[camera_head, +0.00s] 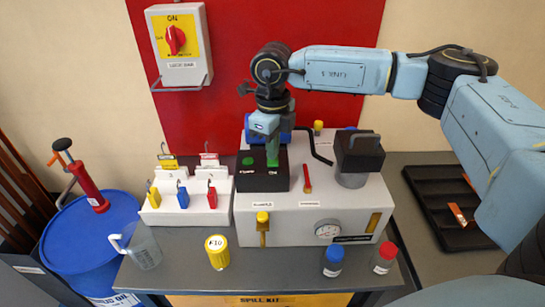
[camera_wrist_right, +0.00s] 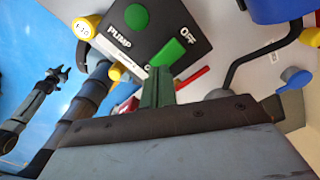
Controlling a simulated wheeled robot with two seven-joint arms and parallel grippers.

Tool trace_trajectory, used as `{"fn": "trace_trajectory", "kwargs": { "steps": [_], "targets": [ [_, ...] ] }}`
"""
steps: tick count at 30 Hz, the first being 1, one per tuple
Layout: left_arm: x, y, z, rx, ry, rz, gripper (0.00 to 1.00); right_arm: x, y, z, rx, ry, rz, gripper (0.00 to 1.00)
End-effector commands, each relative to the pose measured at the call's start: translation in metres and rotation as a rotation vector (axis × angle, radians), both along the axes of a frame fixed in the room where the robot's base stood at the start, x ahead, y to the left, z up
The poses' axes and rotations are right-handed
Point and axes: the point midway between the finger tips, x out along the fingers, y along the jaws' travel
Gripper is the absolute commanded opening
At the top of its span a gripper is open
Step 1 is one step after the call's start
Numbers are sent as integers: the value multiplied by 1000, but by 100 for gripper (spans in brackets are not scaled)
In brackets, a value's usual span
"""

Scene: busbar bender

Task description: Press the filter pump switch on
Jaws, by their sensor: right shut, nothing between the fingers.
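The pump switch is a black box (camera_head: 262,184) on the white machine, with a round green button (camera_head: 248,161) on its top. In the right wrist view the black panel (camera_wrist_right: 190,22) reads PUMP and OFF, and the round green button (camera_wrist_right: 136,17) is bare. My right gripper (camera_head: 272,157) points down over the right part of the box, beside the button. Its green fingers (camera_wrist_right: 160,80) are shut and empty. A bright green piece shows at their tip; I cannot tell whether it is the fingertip or part of the switch, nor whether they touch.
The white machine (camera_head: 300,222) also carries a red lever (camera_head: 307,178), a bent black rod (camera_head: 318,148) and a gauge (camera_head: 327,231). A padlock stand (camera_head: 160,213) is left of it. A clear jug (camera_head: 143,247) and a yellow jar (camera_head: 217,252) stand in front.

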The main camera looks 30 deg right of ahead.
Motion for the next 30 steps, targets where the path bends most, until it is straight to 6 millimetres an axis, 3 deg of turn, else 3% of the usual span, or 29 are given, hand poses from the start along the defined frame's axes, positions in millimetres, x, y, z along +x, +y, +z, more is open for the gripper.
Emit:
{"fn": "trace_trajectory", "kwargs": {
  "steps": [30],
  "targets": [
    [0,0,-10,0,0,0,36,0,0,-14,0,0,0,0]
  ]
}}
